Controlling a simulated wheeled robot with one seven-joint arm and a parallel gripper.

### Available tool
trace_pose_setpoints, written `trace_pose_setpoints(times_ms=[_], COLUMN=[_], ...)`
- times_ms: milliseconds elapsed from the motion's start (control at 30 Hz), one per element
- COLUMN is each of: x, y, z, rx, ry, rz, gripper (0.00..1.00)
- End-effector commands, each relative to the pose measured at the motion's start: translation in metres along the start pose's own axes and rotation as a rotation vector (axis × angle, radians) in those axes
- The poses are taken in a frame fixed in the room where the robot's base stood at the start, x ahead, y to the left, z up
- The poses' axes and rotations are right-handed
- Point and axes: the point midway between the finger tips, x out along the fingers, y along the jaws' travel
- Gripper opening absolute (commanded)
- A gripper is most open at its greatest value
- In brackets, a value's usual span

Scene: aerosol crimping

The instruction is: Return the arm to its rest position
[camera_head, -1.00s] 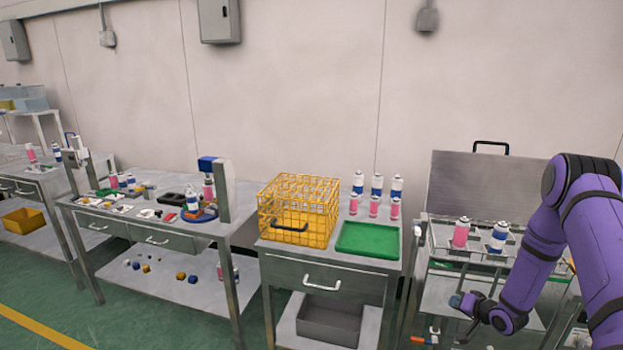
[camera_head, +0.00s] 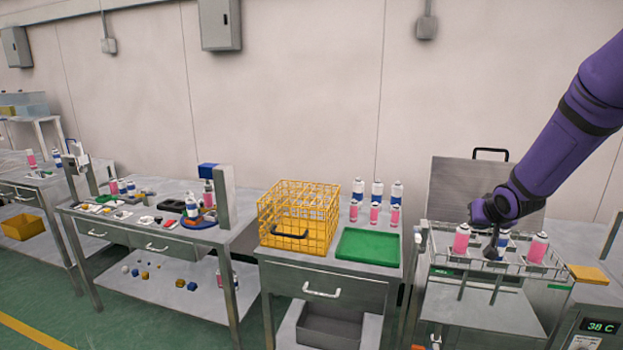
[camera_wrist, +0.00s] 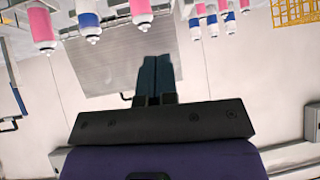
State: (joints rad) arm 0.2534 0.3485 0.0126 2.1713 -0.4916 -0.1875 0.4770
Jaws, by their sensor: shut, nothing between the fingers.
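My gripper (camera_head: 491,248) points down among the cans at the wire rack (camera_head: 437,246) on the right-hand bench. In the wrist view my gripper (camera_wrist: 158,75) has its two dark fingers together with nothing between them. A pink can (camera_head: 461,240) stands left of it and another pink can (camera_head: 537,248) stands right of it. A blue-and-white can (camera_head: 503,246) stands close behind it, partly hidden. I cannot tell from the head view whether the fingers touch a can. My purple arm reaches in from the upper right.
A raised grey lid (camera_head: 460,185) stands behind the rack. To the left are a green tray (camera_head: 370,246), several cans (camera_head: 377,190) and a yellow wire crate (camera_head: 299,216). A box with a "38 C" display (camera_head: 601,326) is at the lower right.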

Motion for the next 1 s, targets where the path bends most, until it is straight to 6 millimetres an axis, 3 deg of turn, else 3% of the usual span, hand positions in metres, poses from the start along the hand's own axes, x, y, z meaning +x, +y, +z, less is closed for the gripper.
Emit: trace_pose_setpoints(times_ms=[33, 233, 467, 767, 1000], x=[-0.02, -0.09, -0.169, -0.266, -0.336], y=[-0.005, -0.018, -0.032, -0.05, -0.061], z=[-0.006, -0.01, 0.001, 0.039, 0.085], rx=[-0.01, -0.039, -0.061, -0.09, -0.118], ry=[0.001, -0.036, -0.087, -0.166, -0.235], rz=[0.013, 0.062, 0.093, 0.087, 0.045], gripper=[0.0, 0.0, 0.0, 0.0, 0.0])
